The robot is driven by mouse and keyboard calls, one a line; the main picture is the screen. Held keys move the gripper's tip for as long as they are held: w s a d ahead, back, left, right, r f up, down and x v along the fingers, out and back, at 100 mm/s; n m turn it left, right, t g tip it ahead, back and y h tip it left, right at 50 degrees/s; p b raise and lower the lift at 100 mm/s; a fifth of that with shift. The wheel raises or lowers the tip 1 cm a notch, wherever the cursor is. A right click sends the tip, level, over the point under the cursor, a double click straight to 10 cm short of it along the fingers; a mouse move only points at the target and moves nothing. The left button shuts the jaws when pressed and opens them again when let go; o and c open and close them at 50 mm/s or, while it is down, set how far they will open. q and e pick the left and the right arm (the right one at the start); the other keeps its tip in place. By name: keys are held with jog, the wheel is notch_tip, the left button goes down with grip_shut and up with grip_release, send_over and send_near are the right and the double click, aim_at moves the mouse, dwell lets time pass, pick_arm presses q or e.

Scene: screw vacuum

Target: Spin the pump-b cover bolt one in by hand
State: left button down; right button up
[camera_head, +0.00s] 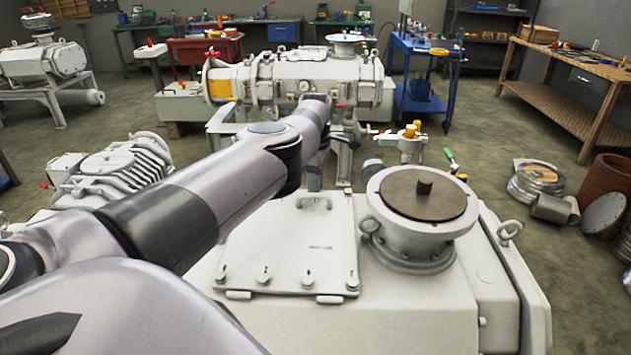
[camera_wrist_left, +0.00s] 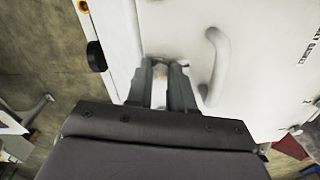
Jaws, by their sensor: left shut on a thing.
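The pump-b cover (camera_head: 285,235) is a pale flat plate on top of the near white pump housing, with a curved handle (camera_head: 314,199) at its far edge. Several bolts (camera_head: 264,276) stand along its near edge. In the left wrist view the gripper's dark fingers (camera_wrist_left: 168,84) are close together beside the curved handle (camera_wrist_left: 216,66). They are shut on a small part, taken to be the cover bolt, mostly hidden between them. My right gripper is not in view.
A round flanged inlet (camera_head: 420,205) with a brown disc stands right of the cover.

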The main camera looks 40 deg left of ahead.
pick_arm(q)
jog(key=shift+w+r, duration=0.1)
jog(key=shift+r, duration=0.05)
jog(key=c, duration=1)
grip_release()
jog(key=shift+r, duration=3.55)
jog(key=shift+f, duration=0.1)
